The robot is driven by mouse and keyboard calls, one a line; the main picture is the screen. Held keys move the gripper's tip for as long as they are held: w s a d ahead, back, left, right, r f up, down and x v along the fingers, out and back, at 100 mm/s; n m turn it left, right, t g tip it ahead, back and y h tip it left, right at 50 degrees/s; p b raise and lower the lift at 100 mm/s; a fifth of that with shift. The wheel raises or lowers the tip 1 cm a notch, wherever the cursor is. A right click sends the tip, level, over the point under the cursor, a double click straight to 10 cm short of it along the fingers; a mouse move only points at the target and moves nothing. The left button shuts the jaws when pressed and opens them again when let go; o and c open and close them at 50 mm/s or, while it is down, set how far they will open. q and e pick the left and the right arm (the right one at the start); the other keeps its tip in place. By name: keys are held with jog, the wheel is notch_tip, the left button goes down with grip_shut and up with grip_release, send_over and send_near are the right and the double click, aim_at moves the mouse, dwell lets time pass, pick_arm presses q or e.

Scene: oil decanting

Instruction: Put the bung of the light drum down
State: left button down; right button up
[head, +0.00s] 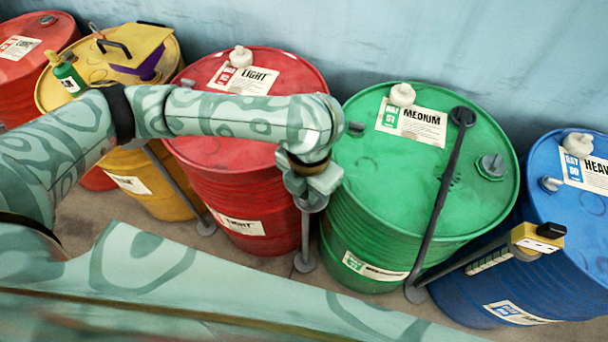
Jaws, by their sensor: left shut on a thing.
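The light drum (240,180) is the red one in the middle, labelled LIGHT, with my left arm crossing in front of its lid. My left gripper (312,190) points down just beyond the drum's right front edge. It is shut on the bung, which the fingers mostly hide. Right under the fingers is the round grey top (312,205) of a thin stand, whose foot (305,262) rests on the floor between the red and green drums. I cannot tell whether the bung touches this top. My right gripper is not in view.
The green medium drum (390,175) stands close to the right, with a dark-topped stand (440,190) before it. A yellow drum (150,195) with a funnel and bottle stands left.

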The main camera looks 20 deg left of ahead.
pick_arm(q)
jog(key=w+a+f+b, duration=0.1)
jog(key=w+f, duration=0.2)
jog(key=w, duration=0.1)
jog(key=w+a+f+b, duration=0.2)
jog(key=w+f, duration=0.1)
jog(key=w+a+f+b, duration=0.1)
jog(key=w+f, duration=0.2)
jog(key=w, duration=0.1)
jog(key=shift+w+a+f, duration=0.1)
jog(key=shift+w+a, duration=0.15)
jog(key=shift+w, duration=0.05)
jog(key=shift+w+a+f+b, duration=0.15)
jog(key=shift+f+b, duration=0.65)
jog(key=shift+f, duration=0.85)
jog(key=shift+f, duration=0.1)
jog(key=c, duration=1.4)
grip_release()
notch_tip(320, 180, up, 12)
jog(key=p, duration=0.3)
jog(key=shift+p, duration=0.35)
